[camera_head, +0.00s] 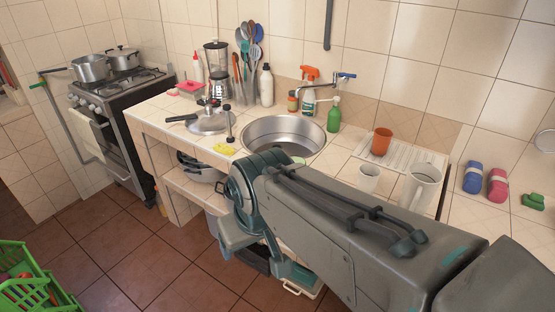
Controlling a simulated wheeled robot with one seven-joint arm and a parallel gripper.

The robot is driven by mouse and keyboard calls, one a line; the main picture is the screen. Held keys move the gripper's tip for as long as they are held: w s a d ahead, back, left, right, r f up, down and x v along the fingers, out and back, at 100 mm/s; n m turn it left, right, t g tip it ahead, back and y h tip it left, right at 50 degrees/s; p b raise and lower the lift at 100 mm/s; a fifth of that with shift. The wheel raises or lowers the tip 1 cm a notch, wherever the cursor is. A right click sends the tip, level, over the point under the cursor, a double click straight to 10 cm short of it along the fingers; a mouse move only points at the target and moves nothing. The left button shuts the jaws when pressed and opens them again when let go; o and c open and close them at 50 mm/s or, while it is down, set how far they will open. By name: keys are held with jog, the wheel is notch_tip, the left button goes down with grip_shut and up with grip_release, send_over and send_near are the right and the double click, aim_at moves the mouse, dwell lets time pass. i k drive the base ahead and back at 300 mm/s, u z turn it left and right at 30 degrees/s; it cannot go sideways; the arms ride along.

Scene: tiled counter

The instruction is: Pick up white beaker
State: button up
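A small plain white beaker (369,179) stands upright on the tiled counter, right of the sink. A larger white jug with a handle (424,184) stands upright to its right. I cannot tell for sure which of the two the task names. My grey and teal arm crosses in front of the counter from the lower right and bends downward left of both. It hides some counter below the beaker. The fingers of my gripper do not show, so its state cannot be seen.
The round steel sink (283,136) is to the left. A green soap bottle (334,116) stands behind it. Blue (473,178) and red (498,185) items lie at right.

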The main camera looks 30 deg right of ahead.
aim_at(369, 175)
jog(key=z, duration=0.8)
jog(key=i, duration=1)
jog(key=k, duration=1)
jog(key=u, duration=0.85)
jog(key=i, duration=0.65)
jog(key=z, duration=2.15)
jog(key=i, duration=0.45)
